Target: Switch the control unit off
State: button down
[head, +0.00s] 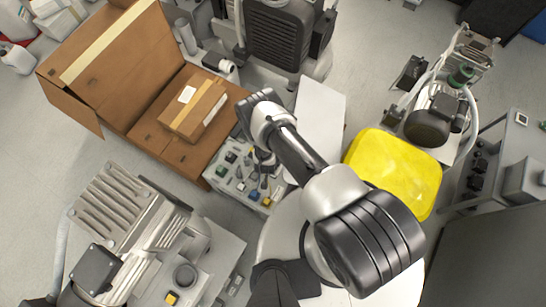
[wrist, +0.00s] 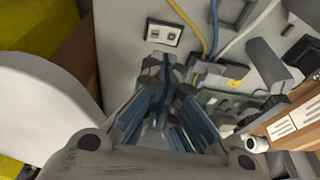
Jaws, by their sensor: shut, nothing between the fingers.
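The control unit (head: 238,172) is a grey box with several coloured knobs and buttons on its panel, in the middle of the head view. My gripper (head: 267,163) is over the right part of this unit, partly hidden by my own arm. In the wrist view my gripper (wrist: 166,66) is shut and empty, its fingertips in front of a grey panel (wrist: 128,62). A small white plate with two dark marks (wrist: 164,34) sits on the panel just beyond the fingertips. I cannot tell whether the fingers touch the panel, or which way any switch is set.
An open cardboard box (head: 160,150) holding a smaller taped box (head: 193,105) stands left of the unit. A yellow cushion-like block (head: 393,172) lies to the right. A finned compressor (head: 130,225) stands in front. Blue and yellow cables (wrist: 190,30) run close beside my fingers.

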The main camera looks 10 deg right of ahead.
jog(key=w+a+p+v, duration=0.1)
jog(key=p+v, duration=0.2)
jog(key=v, duration=0.6)
jog(key=shift+a+r, duration=0.35)
jog(key=shift+a, duration=0.1)
